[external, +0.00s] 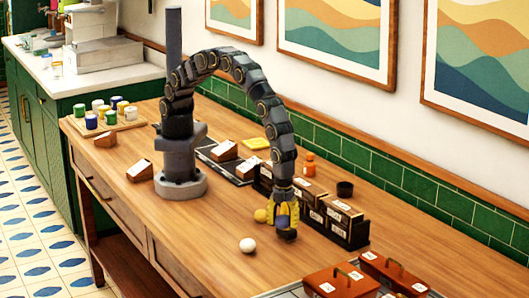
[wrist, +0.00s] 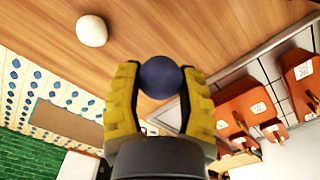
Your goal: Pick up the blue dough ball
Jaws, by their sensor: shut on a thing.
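The blue dough ball (wrist: 160,77) is dark blue and round. In the wrist view it sits between the two yellow fingers of my gripper (wrist: 163,98), which are shut on it. In the external view my gripper (external: 285,222) hangs over the wooden table with the blue ball (external: 286,235) at its fingertips. I cannot tell from the frames whether the ball still touches the table.
A white ball (external: 247,245) lies left of my gripper, and a yellow ball (external: 261,215) lies just behind it. Dark boxes (external: 345,224) stand to the right. Red-brown lidded boxes (external: 338,282) are at the front right. The front-left tabletop is clear.

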